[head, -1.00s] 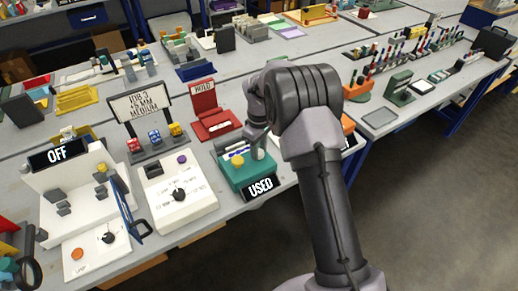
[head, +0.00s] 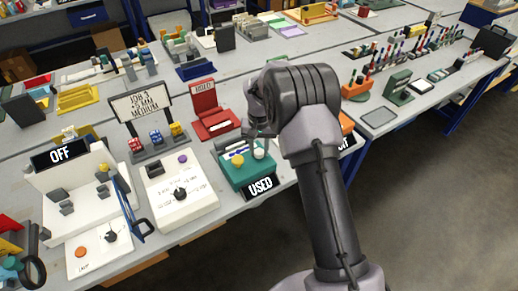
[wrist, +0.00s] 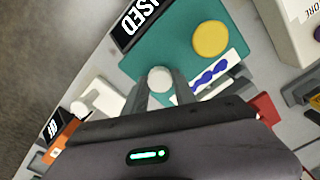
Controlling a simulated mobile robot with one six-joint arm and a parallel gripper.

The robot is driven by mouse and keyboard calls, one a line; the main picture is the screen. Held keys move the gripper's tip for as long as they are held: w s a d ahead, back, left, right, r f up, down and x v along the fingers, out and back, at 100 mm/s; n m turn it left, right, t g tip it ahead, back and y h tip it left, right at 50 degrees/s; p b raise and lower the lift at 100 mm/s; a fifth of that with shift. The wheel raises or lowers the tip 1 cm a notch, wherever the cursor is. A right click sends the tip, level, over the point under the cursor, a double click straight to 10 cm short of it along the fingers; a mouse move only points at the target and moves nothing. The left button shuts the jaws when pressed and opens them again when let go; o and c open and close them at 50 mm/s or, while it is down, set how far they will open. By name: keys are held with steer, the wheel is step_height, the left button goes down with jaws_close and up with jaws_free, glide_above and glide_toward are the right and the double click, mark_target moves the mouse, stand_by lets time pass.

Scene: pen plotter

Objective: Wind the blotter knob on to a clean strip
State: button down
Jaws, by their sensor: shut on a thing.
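The teal blotter box (head: 235,176) stands at the table's front edge, with a sign (head: 262,186) reading USED. Its white strip (head: 237,150) carries blue marks; it also shows in the wrist view (wrist: 212,76). A yellow round button (head: 237,160) sits on its top, also in the wrist view (wrist: 211,39). The white blotter knob (head: 259,153) is at the box's right side. My gripper (wrist: 160,88) has a finger on either side of the knob (wrist: 160,78) and is shut on it. The finger contact is partly hidden in the head view.
A red stand (head: 205,105) is behind the box. A white panel with a dial (head: 180,192) is to its left. An orange block (head: 345,123) and another sign are to the right, partly behind my arm. The floor at right is clear.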

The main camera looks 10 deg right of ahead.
mark_target(259, 152)
steer(key=m, duration=0.4)
steer(key=shift+m, duration=0.6)
steer(key=c, duration=1)
jaws_free()
step_height(259, 152, up, 18)
steer(key=p, duration=0.5)
steer(key=shift+f, duration=0.25)
